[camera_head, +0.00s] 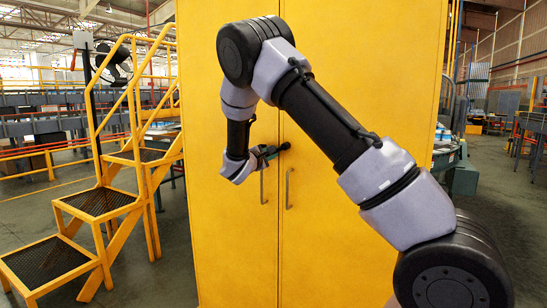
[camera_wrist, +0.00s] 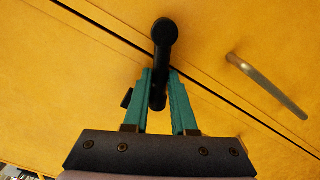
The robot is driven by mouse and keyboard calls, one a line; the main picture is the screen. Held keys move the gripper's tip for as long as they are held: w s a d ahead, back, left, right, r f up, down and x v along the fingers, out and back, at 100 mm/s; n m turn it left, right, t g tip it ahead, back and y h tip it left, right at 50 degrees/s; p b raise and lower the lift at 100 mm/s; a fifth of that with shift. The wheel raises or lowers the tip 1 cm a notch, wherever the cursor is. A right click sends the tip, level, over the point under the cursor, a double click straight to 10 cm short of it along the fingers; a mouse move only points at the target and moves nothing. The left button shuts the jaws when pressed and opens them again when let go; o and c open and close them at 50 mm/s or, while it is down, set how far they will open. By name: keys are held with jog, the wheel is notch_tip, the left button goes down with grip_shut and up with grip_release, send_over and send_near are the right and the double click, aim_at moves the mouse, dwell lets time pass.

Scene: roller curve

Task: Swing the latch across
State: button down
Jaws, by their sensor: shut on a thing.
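The black latch (camera_head: 285,146) is on the front of the tall yellow cabinet (camera_head: 226,262), near the seam between its two doors. In the wrist view the latch (camera_wrist: 164,32) has a round knob-like end and a bar that runs down between my fingers, in front of the dark door seam. My gripper (camera_wrist: 158,82) has teal fingers and is shut on the latch's bar. In the head view my gripper (camera_head: 272,152) reaches in from the left, and my arm's links cover part of the right door.
Two vertical door handles (camera_head: 263,187) (camera_head: 289,188) sit just below the latch, close to my gripper. One handle (camera_wrist: 268,86) shows at the right in the wrist view. Yellow steps with railings (camera_head: 98,202) stand left of the cabinet.

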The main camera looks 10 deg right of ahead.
jog(key=shift+w+a+r+m, duration=0.15)
jog(key=shift+r+m, duration=0.45)
jog(key=shift+m, duration=0.7)
jog(key=shift+a+r+m, duration=0.1)
jog(key=shift+r+m, duration=0.45)
jog(key=shift+m, duration=0.75)
jog(key=c, duration=0.7)
grip_release()
jog(key=v, duration=1)
jog(key=shift+s+a, duration=0.2)
jog(key=shift+s, duration=0.15)
